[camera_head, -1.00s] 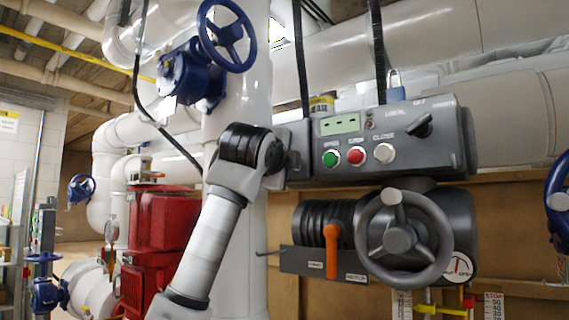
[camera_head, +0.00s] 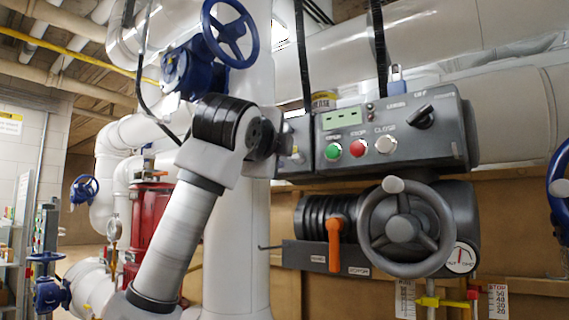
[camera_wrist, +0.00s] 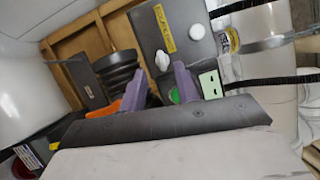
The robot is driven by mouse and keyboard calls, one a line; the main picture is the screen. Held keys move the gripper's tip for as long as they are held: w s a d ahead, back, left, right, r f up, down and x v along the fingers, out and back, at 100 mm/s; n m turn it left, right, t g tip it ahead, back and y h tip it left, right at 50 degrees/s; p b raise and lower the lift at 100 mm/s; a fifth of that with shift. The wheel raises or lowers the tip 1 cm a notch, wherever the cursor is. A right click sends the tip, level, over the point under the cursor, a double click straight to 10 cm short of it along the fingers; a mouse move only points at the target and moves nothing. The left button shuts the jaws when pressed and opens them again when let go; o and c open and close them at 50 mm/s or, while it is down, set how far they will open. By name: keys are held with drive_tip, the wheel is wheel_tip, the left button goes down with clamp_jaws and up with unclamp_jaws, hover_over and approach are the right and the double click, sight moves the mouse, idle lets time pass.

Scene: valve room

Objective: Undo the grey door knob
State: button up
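No door knob is plainly recognisable. The grey control unit carries a black selector knob (camera_head: 420,117) at the upper right of its panel and a grey handwheel (camera_head: 404,230) with a rounded grip below. My gripper (camera_wrist: 161,70) shows in the wrist view with two purple fingers apart and nothing held between them. It points towards the control panel (camera_wrist: 170,22); the distance is unclear. In the head view my wrist hides the gripper, left of the panel. The handwheel and selector knob cannot be made out in the wrist view.
An orange lever (camera_head: 335,243) hangs beside the handwheel. Green, red and white buttons (camera_head: 385,144) line the panel. A large white vertical pipe (camera_head: 237,245) stands behind my arm, with a blue valve wheel (camera_head: 230,35) above. A red machine (camera_head: 150,225) stands left.

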drive_tip(key=b+v, duration=0.1)
drive_tip(key=v, duration=0.5)
drive_tip(key=shift+s, duration=0.3)
